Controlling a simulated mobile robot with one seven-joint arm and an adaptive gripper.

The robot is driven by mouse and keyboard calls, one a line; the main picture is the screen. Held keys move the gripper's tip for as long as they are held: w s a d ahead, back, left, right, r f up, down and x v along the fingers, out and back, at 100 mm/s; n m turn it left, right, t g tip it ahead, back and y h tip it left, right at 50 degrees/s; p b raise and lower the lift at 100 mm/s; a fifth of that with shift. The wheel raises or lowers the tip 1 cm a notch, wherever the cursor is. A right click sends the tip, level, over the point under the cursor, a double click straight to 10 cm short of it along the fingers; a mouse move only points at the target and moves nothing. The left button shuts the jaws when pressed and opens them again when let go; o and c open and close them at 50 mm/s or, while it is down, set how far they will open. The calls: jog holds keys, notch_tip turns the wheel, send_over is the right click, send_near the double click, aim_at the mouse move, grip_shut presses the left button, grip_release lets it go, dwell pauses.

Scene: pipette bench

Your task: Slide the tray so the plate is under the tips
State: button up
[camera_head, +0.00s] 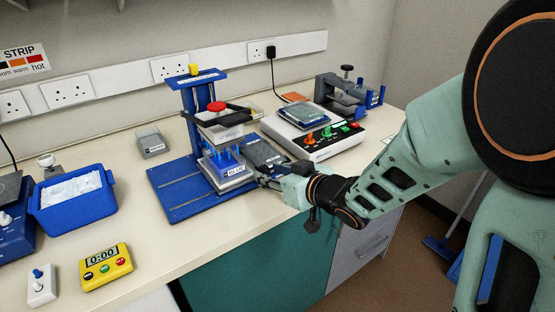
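A blue pipette stand (181,196) has a flat base with rails, an upright frame and a head with a red knob (217,107). Blue tips (224,158) hang below the head. A light grey tray (236,182) with a label on its front sits on the base beneath the head. The plate cannot be made out clearly among the tips and tray. My gripper (266,178) is at the tray's right side, low over the bench. Its fingers are small and partly hidden, so I cannot tell if they touch the tray or are open.
A dark grey flat block (263,153) lies just behind my gripper. A white device with coloured knobs (318,139) stands to the right. A grey box (152,142), blue ice tub (72,208) and yellow timer (106,267) are left. The front bench between timer and stand is clear.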

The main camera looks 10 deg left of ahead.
aim_at(267, 172)
jog(key=shift+x, duration=1.85)
jog(key=shift+r, duration=0.1)
jog(key=shift+c, duration=0.6)
grip_shut()
